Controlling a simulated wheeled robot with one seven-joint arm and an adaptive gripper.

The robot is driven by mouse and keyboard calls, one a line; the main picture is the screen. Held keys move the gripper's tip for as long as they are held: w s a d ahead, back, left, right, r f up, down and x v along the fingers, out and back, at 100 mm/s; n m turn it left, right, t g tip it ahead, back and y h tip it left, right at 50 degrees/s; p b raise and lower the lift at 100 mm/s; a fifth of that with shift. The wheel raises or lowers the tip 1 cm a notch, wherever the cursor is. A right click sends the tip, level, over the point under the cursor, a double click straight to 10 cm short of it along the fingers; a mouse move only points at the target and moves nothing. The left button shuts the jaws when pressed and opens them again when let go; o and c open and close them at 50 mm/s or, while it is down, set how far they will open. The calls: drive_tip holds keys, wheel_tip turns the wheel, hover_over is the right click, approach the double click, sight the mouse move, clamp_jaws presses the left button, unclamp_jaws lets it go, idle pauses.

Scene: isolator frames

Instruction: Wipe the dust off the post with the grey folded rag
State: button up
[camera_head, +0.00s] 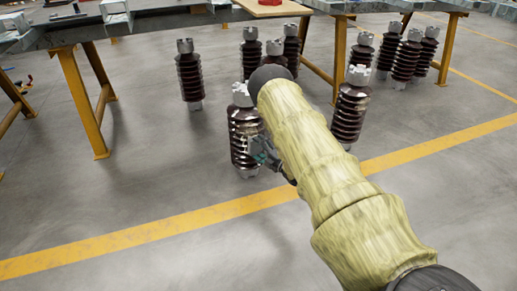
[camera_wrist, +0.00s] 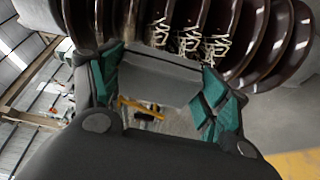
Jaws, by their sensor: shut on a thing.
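The post (camera_head: 241,130) is a dark brown ribbed insulator with grey metal ends, upright on the floor just left of my arm. In the wrist view its ribs (camera_wrist: 265,40) fill the top, and pale scribble-like dust marks (camera_wrist: 188,42) lie across several of them. My gripper (camera_head: 267,155) is at the post's right side, partly hidden by my arm. In the wrist view its teal-padded fingers are shut on the grey folded rag (camera_wrist: 165,76). The rag is close to the dusty ribs; I cannot tell whether it touches them.
Another insulator (camera_head: 351,105) stands to the right of my arm, with more behind (camera_head: 190,75) and at the back right (camera_head: 407,58). A grey-topped workbench with yellow legs (camera_head: 80,100) spans the back. A yellow line (camera_head: 150,232) crosses the floor; the front left floor is clear.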

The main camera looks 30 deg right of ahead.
sight(251, 121)
drive_tip(key=shift+w+d, duration=0.2)
drive_tip(key=shift+w, duration=0.65)
idle(0.4)
drive_tip(key=shift+r, duration=0.1)
drive_tip(key=shift+s+r+p, duration=0.1)
drive_tip(key=shift+r+p, duration=1.3)
drive_tip(key=shift+r, duration=0.35)
drive_tip(key=shift+r, duration=0.15)
drive_tip(key=shift+r+p, duration=1.6)
drive_tip(key=shift+r, duration=0.3)
drive_tip(key=shift+r+p, duration=1.2)
drive_tip(key=shift+r, duration=0.3)
drive_tip(key=shift+f+b, duration=1.75)
drive_tip(key=shift+f, duration=2)
drive_tip(key=shift+f, duration=0.1)
